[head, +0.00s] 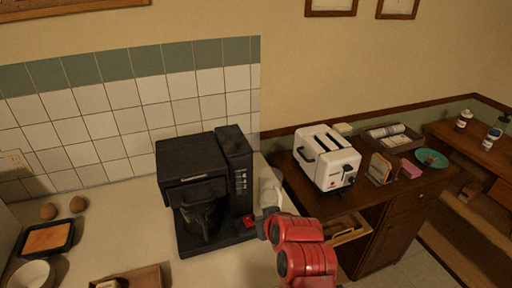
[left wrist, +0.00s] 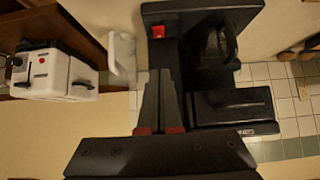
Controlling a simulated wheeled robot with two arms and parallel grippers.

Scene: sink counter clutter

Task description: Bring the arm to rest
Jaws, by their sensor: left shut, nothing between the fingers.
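My red left arm (head: 303,258) reaches up from the bottom of the head view, beside the right front corner of the black coffee machine (head: 205,185). Its gripper is mostly hidden there by the arm. In the left wrist view my left gripper (left wrist: 160,76) has its two dark fingers together, with nothing between them. The fingers point toward the coffee machine's base (left wrist: 165,55), which has a red switch (left wrist: 157,32). I cannot tell whether they touch it. My right gripper is in neither view.
A white object (head: 270,188) stands close right of the coffee machine. A white toaster (head: 327,158) sits on the dark wooden cabinet (head: 400,195), above a partly open drawer (head: 347,232). A baking pan (head: 47,238), a bowl (head: 32,274) and a wooden tray (head: 140,278) lie left. Counter between them is clear.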

